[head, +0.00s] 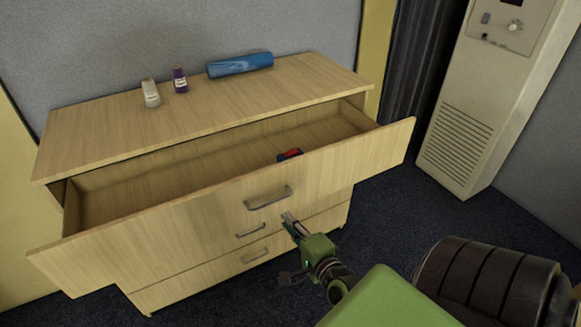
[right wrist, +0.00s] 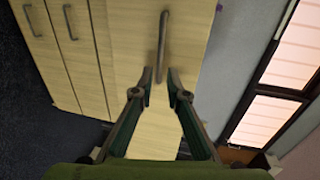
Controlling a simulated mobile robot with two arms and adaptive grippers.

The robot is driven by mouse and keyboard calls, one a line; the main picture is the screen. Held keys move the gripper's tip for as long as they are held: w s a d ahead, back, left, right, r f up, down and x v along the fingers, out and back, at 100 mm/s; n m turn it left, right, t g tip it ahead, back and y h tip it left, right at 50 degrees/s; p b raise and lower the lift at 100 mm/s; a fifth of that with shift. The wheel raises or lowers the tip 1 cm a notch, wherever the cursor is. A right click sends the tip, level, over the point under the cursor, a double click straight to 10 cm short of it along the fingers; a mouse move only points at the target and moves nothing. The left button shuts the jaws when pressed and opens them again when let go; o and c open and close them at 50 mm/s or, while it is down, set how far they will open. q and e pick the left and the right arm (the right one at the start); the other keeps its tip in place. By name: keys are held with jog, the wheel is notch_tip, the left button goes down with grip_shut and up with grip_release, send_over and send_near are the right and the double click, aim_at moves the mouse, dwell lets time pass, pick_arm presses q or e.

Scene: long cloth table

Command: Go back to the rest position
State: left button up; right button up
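My right gripper (head: 289,217) is in front of the open top drawer (head: 150,235) of a light wood dresser, just below its metal handle (head: 268,198) in the head view. In the right wrist view the two fingers (right wrist: 160,76) stand apart. The handle (right wrist: 163,40) shows beyond and between the fingertips, and I cannot tell whether they touch it. Nothing is visibly held. My left gripper is not in view.
A small red and dark object (head: 290,155) lies in the drawer. A white bottle (head: 151,93), a purple bottle (head: 180,80) and a blue cylinder (head: 240,65) are on the dresser top. A tall beige cabinet (head: 480,110) stands right, with dark floor between.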

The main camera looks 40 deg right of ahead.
jog(key=shift+s, duration=0.2)
dwell(0.4)
jog(key=s+a+f+n+g+y, duration=0.15)
jog(key=s+a+f+n, duration=0.25)
jog(key=f, duration=0.7)
jog(key=s+a+f+n+g+y+b, duration=0.1)
jog(key=s+a+f+n+g, duration=0.25)
jog(key=f, duration=0.75)
jog(key=s+a+f+n+g+y, duration=0.15)
jog(key=s+a+f+n, duration=0.3)
jog(key=f, duration=0.65)
jog(key=s+f+n+g, duration=0.2)
jog(key=s+f, duration=0.3)
jog(key=s, duration=0.3)
jog(key=s+a+f+n+g, duration=0.1)
jog(key=s+f+n+g, duration=0.2)
jog(key=s, duration=0.6)
jog(key=s+a+f+n+g+b, duration=0.1)
jog(key=s+f+n+g, duration=0.2)
jog(key=s+f+n, duration=0.3)
notch_tip(320, 180, down, 2)
jog(key=shift+s+f, duration=0.1)
jog(key=shift+s, duration=1.05)
